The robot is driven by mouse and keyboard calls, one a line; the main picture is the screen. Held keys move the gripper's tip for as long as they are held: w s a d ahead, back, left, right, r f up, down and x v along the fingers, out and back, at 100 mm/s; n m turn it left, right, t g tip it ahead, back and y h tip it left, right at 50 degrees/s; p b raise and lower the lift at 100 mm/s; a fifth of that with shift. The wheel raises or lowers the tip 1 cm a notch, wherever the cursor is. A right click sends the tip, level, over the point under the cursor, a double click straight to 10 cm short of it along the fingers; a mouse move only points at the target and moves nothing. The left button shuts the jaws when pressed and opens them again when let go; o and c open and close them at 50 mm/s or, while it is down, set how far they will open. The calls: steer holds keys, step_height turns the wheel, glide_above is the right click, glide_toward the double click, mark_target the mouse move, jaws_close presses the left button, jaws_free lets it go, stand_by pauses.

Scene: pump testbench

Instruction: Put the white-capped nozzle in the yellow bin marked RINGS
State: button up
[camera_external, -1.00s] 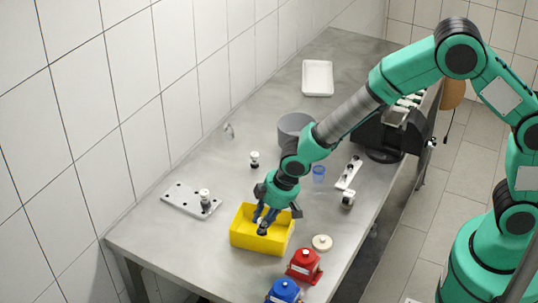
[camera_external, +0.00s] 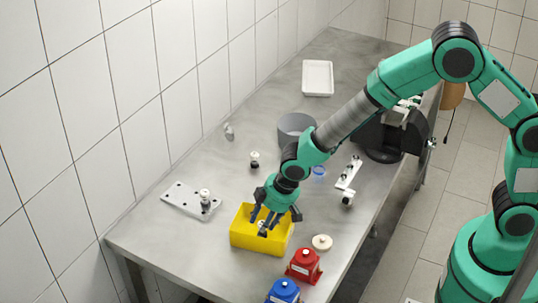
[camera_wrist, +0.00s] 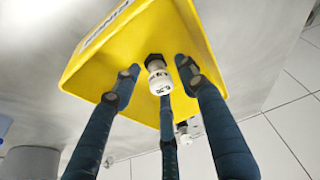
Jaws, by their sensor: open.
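The yellow bin (camera_external: 258,241) stands near the front of the metal table; its marked side shows partly in the wrist view (camera_wrist: 85,70). A white-capped nozzle (camera_wrist: 158,78) with a dark end is inside the bin's outline, between my fingers; it also shows in the external view (camera_external: 263,229). My gripper (camera_external: 262,222) points down into the bin with its fingers spread. In the wrist view, my gripper (camera_wrist: 160,92) has gaps between the fingers and the nozzle. I cannot tell whether the nozzle touches the bin floor.
Another white-topped nozzle (camera_external: 255,158) stands on the table, and one (camera_external: 205,196) stands on a holed plate (camera_external: 180,199). A grey cylinder (camera_external: 296,127) stands farther back.

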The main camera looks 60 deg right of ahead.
steer(key=shift+r, duration=0.1)
steer(key=shift+s+r, duration=0.1)
steer(key=shift+r, duration=0.5)
steer(key=shift+p+v, duration=0.5)
steer(key=shift+v, duration=1.9)
steer(key=shift+s+r, duration=0.1)
steer(key=shift+s, duration=0.05)
